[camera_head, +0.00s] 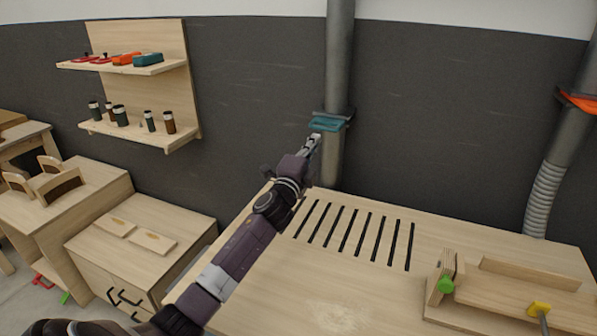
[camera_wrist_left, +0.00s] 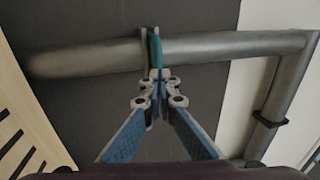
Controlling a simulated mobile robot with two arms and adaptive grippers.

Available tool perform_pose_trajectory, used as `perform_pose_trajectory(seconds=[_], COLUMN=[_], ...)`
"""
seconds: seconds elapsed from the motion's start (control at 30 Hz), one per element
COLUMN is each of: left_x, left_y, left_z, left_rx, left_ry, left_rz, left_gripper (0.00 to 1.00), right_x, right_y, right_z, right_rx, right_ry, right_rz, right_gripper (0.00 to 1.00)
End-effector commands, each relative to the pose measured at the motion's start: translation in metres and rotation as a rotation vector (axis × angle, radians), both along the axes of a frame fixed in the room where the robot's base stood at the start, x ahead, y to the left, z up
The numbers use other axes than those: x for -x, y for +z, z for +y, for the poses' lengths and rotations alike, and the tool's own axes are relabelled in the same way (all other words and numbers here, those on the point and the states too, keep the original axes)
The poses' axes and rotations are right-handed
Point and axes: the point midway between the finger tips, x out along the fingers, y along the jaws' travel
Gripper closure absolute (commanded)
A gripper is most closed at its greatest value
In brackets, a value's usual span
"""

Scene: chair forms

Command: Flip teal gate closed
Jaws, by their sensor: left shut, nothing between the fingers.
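The teal gate (camera_head: 326,124) is a flat plate on the grey vertical pipe (camera_head: 338,60), just above the back edge of the workbench. It also shows in the left wrist view (camera_wrist_left: 154,50), across the pipe, straight beyond my fingertips. My left gripper (camera_head: 314,140) is shut and empty, with its tips just below the gate in the head view. In the left wrist view the shut fingertips (camera_wrist_left: 158,76) are at or very near the gate's edge; I cannot tell whether they touch. My right gripper is not in view.
The slotted workbench (camera_head: 330,275) lies below my left arm, with a wooden jig (camera_head: 500,290) at its right. An orange gate (camera_head: 578,101) sits on another pipe at far right. Wall shelves (camera_head: 150,128) with tools and small cylinders are at left, above wooden cabinets (camera_head: 140,250).

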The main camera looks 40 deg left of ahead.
Motion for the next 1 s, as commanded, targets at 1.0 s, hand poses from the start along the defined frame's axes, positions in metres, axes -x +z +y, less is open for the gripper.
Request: perform_pose_trajectory(seconds=[1.0], left_x=[0.096], left_y=[-0.020], left_z=[-0.022], left_rx=[-0.001], left_ry=[0.000], left_rz=[0.001], left_gripper=[1.00], right_x=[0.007], right_y=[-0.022], right_z=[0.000], right_rx=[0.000], right_ry=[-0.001], right_rz=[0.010], right_gripper=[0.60])
